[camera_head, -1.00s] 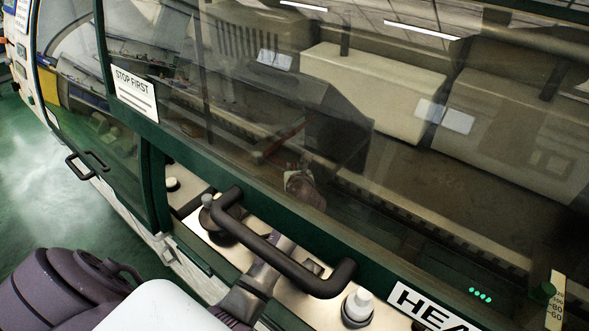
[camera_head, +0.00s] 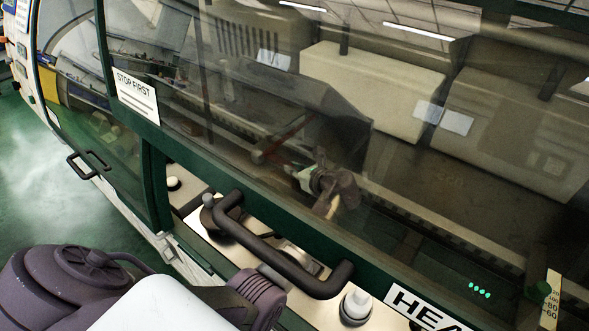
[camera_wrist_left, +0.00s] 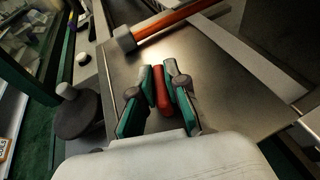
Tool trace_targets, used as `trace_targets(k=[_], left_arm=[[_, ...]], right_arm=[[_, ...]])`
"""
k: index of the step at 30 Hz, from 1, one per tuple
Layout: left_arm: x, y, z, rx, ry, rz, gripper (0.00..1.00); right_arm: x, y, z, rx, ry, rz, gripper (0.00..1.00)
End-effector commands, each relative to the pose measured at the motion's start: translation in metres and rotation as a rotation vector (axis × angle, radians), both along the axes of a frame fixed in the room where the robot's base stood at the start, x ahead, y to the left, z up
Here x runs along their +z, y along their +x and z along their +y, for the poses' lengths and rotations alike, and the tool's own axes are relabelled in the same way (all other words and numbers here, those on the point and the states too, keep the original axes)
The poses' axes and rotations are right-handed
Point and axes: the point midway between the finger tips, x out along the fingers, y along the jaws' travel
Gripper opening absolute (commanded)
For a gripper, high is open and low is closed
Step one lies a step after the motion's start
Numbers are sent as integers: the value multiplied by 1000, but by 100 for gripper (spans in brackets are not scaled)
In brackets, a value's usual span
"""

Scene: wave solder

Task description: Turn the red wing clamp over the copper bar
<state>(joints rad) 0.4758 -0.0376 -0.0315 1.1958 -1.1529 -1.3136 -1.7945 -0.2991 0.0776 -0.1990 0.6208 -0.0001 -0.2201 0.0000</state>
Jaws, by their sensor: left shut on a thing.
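In the left wrist view the red wing clamp (camera_wrist_left: 161,88) is a narrow red piece between the two green-padded fingers of my left gripper (camera_wrist_left: 161,82), which is shut on it. The copper bar (camera_wrist_left: 175,20) runs slantwise across the top of that view, with a grey block at its near end. A gap shows in the picture between the clamp's tip and the bar. In the head view my left gripper (camera_head: 308,178) is dim behind the tinted window, close to a reddish bar (camera_head: 290,136). The clamp is not clear there. My right gripper is in neither view.
A tinted window with a dark handle (camera_head: 285,258) stands in front of the left gripper. A white-topped knob (camera_head: 357,304) is at the ledge below. In the wrist view a dark round knob (camera_wrist_left: 78,115) stands left of the fingers, and a bare metal plate (camera_wrist_left: 210,75) lies beyond.

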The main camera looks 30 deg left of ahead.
Motion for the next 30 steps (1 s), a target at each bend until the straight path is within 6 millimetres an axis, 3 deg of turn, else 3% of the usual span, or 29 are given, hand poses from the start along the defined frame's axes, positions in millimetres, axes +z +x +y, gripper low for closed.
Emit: trace_targets(k=[20, 21, 25, 30], left_arm=[[-2, -1, 0, 82, -3, 3, 0], [-2, -1, 0, 82, -3, 3, 15], [-2, -1, 0, 82, -3, 3, 37], [-1, 0, 0, 81, -3, 2, 39]], right_arm=[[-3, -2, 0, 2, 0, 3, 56], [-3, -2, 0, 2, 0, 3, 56], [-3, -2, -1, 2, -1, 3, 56], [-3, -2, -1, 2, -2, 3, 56]])
